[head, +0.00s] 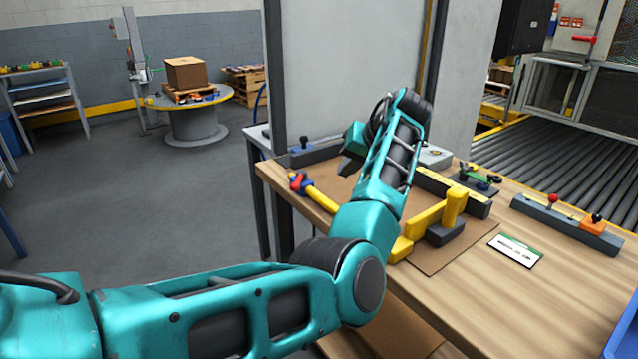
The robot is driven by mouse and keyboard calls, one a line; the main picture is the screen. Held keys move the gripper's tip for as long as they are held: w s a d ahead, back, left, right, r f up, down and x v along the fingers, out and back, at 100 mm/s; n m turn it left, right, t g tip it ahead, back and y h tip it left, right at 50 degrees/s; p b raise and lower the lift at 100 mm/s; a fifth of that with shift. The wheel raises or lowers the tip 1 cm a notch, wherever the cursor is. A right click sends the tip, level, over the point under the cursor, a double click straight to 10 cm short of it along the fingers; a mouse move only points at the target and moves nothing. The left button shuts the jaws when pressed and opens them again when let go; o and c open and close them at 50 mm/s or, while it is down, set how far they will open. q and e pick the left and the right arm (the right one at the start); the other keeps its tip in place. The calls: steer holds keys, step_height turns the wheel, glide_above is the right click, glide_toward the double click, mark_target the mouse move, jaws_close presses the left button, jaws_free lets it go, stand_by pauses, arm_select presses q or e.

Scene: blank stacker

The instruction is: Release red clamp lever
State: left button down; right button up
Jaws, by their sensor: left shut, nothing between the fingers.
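A small red piece with blue parts (298,182) sits at the table's left edge, at the end of a yellow bar (322,199); it looks like the red clamp lever, but is too small to make out its position. My left arm reaches over the table from the left. My left gripper (348,167) is shut and empty, pointing down above the brown sheet (335,183), up and to the right of the red piece and apart from it. My forearm hides part of the sheet and fixture. My right gripper is not in view.
The wooden table (480,290) holds yellow blocks (428,220), a dark bar with red and orange knobs (565,222) and a white label card (515,250). A grey panel stands behind the table. A roller conveyor (570,150) runs at the back right. Floor at left is clear.

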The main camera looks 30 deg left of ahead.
mark_target(298, 180)
arm_select(q)
steer(key=shift+a+f, duration=0.1)
steer(key=shift+a, duration=0.05)
steer(key=b+x, duration=0.2)
steer(key=x, duration=0.8)
steer(key=shift+a+f, duration=0.1)
steer(key=shift+f, duration=0.1)
steer(key=shift+s+a+r, duration=0.25)
steer(key=shift+a, duration=0.3)
steer(key=shift+s+a+r, duration=0.2)
steer(key=shift+a+r, duration=0.05)
steer(key=shift+a, duration=0.3)
steer(key=shift+s+a+r, duration=0.15)
steer(key=shift+s+a, duration=0.1)
steer(key=shift+a, duration=0.3)
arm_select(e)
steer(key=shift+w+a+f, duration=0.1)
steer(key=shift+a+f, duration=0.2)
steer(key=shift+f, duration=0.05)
arm_select(q)
steer(key=shift+p, duration=0.35)
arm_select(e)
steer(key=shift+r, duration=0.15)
